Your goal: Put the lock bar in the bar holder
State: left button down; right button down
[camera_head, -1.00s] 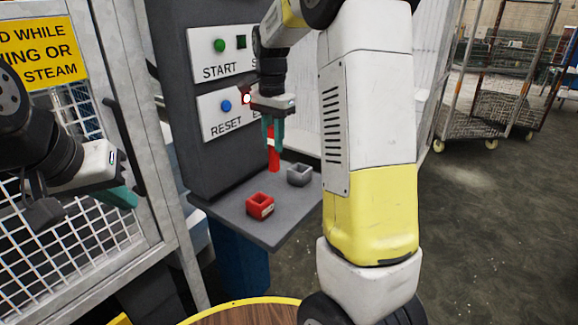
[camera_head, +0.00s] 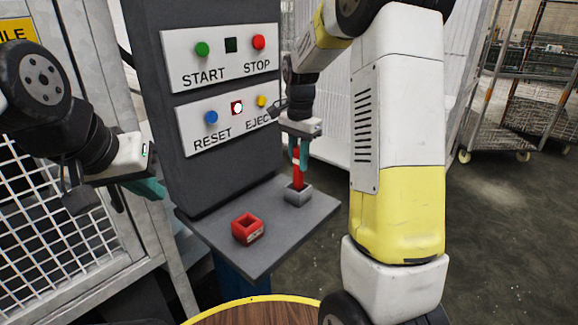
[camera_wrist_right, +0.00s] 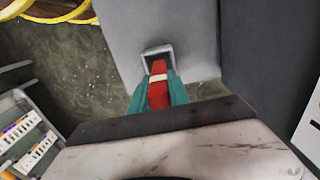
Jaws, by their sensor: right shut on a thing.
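The lock bar (camera_head: 299,173) is red with a white band, upright in my right gripper (camera_head: 300,155). My right gripper is shut on it; its teal fingers and the bar (camera_wrist_right: 158,90) also show in the right wrist view. The bar's lower end is at the mouth of the grey square holder (camera_head: 298,196), which also shows in the wrist view (camera_wrist_right: 147,54). I cannot tell how far inside it is. A red square holder (camera_head: 247,230) stands empty to the left. My left gripper (camera_head: 148,188) is away from both, beside the mesh door; its finger gap is not clear.
Both holders stand on a grey shelf (camera_head: 275,243) below a dark column with START, STOP, RESET and EJECT buttons (camera_head: 236,108). A mesh door (camera_head: 60,225) is at left. A round wooden top with a yellow rim (camera_head: 255,312) is in front. Wire trolleys stand at right.

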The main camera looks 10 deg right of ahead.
aim_at(298, 170)
jog(key=shift+f, duration=1.75)
jog(key=shift+f, duration=0.1)
jog(key=c, duration=1.3)
grip_release()
jog(key=shift+o, duration=0.3)
